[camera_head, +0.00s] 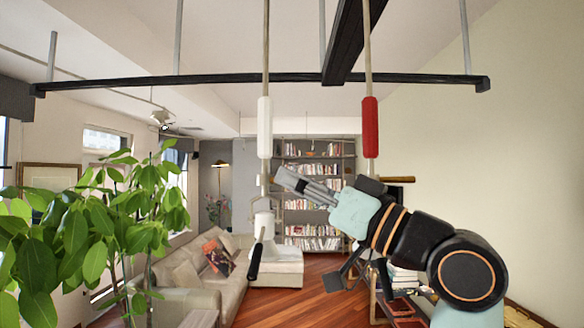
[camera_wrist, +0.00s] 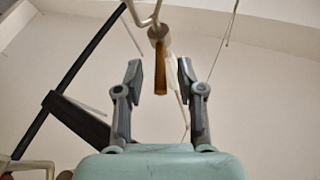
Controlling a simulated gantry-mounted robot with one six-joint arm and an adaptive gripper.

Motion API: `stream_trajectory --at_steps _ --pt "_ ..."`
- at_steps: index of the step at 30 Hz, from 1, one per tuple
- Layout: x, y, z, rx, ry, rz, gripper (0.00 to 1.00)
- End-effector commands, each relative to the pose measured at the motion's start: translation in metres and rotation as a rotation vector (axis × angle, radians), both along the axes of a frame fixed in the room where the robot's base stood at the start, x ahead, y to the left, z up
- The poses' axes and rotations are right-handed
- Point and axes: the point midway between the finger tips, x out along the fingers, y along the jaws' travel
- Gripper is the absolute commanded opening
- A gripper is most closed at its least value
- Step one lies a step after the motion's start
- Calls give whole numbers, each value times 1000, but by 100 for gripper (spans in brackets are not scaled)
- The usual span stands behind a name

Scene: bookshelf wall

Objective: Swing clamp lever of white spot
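The white spot (camera_head: 264,222) hangs from a pole with a white sleeve (camera_head: 264,128), left of centre in the head view. A black handle (camera_head: 255,262) hangs below it. My gripper (camera_head: 282,180) reaches in from the right, close to the pole just above the spot's body. In the wrist view my gripper (camera_wrist: 160,77) is open, with its fingers apart. An amber lever (camera_wrist: 161,75) shows in the gap between them, below a pale clamp with a hook (camera_wrist: 158,32). I cannot tell whether the lever is between the fingertips or beyond them. No contact shows. The lever cannot be made out in the head view.
A second pole with a red sleeve (camera_head: 370,127) hangs to the right, partly behind my arm. A lever (camera_head: 398,179) sticks out from it. Black truss bars (camera_head: 200,82) run overhead. A leafy plant (camera_head: 90,225) stands left; a sofa (camera_head: 215,285) and bookshelf (camera_head: 312,205) are behind.

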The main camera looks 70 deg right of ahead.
Motion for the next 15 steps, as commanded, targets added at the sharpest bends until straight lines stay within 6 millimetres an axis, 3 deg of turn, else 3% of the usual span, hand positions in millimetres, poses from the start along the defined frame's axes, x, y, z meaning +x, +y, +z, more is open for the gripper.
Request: stream_trajectory --at_steps 4,11,15 --pt "12 -3 6 1 1 -1 38" --pt "13 -3 5 0 0 -1 38" --pt "13 -3 5 0 0 -1 18"
